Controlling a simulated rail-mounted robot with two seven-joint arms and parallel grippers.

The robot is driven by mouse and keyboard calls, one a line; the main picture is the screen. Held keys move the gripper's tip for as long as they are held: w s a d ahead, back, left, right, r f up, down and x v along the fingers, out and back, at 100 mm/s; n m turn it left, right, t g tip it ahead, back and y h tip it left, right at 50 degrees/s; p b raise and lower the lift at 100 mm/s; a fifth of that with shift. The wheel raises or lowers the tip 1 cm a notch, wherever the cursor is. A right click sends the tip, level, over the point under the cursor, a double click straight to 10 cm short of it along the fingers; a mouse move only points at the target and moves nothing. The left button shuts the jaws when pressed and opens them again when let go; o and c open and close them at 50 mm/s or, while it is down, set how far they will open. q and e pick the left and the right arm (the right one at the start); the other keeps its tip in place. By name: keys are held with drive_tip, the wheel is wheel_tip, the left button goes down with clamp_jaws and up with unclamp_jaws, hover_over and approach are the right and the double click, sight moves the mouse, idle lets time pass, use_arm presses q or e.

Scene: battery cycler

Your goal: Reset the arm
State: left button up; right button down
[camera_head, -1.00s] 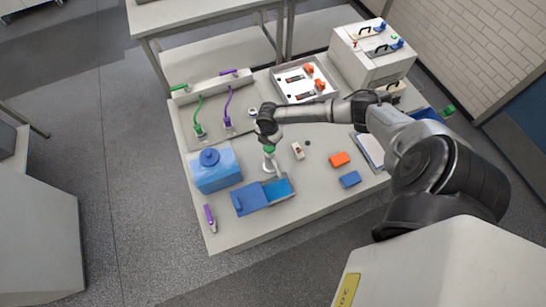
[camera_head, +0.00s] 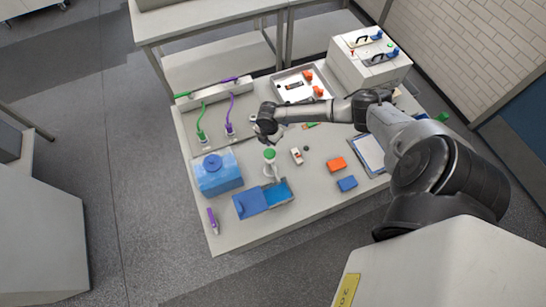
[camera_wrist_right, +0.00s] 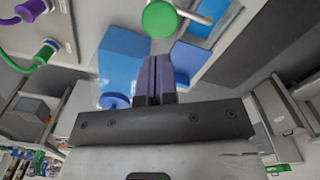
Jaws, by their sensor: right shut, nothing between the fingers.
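My right arm reaches in from the right over the table (camera_head: 300,215). Its gripper (camera_head: 262,138) is above the table, just up and left of a green-topped white item (camera_head: 269,154) in the head view. In the right wrist view the two fingers (camera_wrist_right: 157,75) are pressed together with nothing between them. The green top (camera_wrist_right: 159,19) shows just beyond the fingertips there, apart from them. My left gripper is in neither view.
A blue box (camera_head: 217,181), an open blue case (camera_head: 258,207) and a purple-handled tool (camera_head: 213,220) are at front left. Orange (camera_head: 337,164) and blue (camera_head: 347,184) blocks lie right. A white tray (camera_head: 300,80) and a white cabinet (camera_head: 370,70) stand behind.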

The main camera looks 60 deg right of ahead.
idle(0.5)
drive_tip(key=w+a+r+m+t+h, duration=0.1)
drive_tip(key=w+a+r+m+h, duration=0.15)
drive_tip(key=r+m, duration=0.2)
drive_tip(key=w+a+r+m+t+h, duration=0.1)
drive_tip(key=w+a+r+m, duration=0.15)
drive_tip(key=r, duration=0.25)
drive_tip(key=s+a+r+m+t+y, duration=0.1)
drive_tip(key=s+a+r+m+t, duration=0.2)
drive_tip(key=a+r, duration=0.8)
drive_tip(key=s+a+m+t+y, duration=0.1)
drive_tip(key=s+a+t, duration=0.1)
drive_tip(key=s+a, duration=0.45)
drive_tip(key=s+a+f+m+g+y, duration=0.1)
drive_tip(key=s+f, duration=0.2)
drive_tip(key=s, duration=0.4)
drive_tip(key=s+a+f+m+g, duration=0.1)
drive_tip(key=s+a+f+g, duration=0.1)
drive_tip(key=s+f, duration=0.2)
drive_tip(key=s, duration=0.3)
drive_tip(key=shift+s+m+y, duration=0.25)
drive_tip(key=shift+m+y, duration=0.1)
drive_tip(key=shift+m, duration=0.05)
